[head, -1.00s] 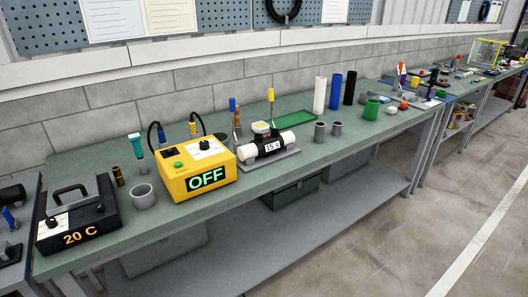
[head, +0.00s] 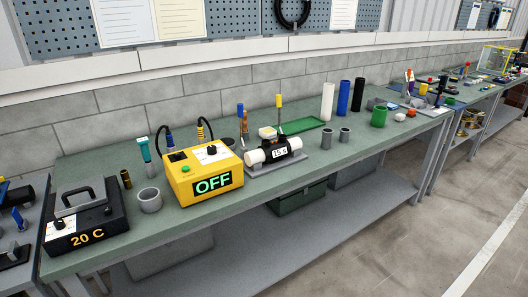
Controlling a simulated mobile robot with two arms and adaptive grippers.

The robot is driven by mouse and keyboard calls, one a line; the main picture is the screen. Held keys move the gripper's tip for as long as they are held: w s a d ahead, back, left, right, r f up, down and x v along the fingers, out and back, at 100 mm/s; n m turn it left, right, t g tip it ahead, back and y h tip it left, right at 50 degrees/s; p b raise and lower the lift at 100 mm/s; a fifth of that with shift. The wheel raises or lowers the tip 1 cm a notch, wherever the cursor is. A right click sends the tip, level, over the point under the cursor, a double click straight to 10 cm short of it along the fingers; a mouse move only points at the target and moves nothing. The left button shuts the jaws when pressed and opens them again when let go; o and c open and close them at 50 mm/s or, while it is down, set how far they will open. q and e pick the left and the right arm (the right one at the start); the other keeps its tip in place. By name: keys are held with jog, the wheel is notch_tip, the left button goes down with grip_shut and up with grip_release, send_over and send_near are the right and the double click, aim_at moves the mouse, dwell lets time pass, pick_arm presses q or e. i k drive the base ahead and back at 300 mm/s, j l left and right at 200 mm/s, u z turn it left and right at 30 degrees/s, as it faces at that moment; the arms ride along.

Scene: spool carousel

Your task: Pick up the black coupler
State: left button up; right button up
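The black coupler (head: 281,141) appears to be the dark sleeve around the middle of a white pipe (head: 256,157). It carries a white label with dark characters. The pipe lies across a grey stand (head: 277,167) on the green bench top, just right of the yellow box. White pipe shows on both sides of the sleeve. Neither of my grippers is in view, and nothing of mine touches the coupler.
The yellow box (head: 178,181) reads OFF and has dark cables behind it. White, blue and black tubes stand behind. Bare bench top lies in front.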

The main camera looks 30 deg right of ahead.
aim_at(273, 152)
jog(key=i+l+u, duration=0.1)
jog(key=l+u, duration=0.7)
jog(key=l, duration=0.1)
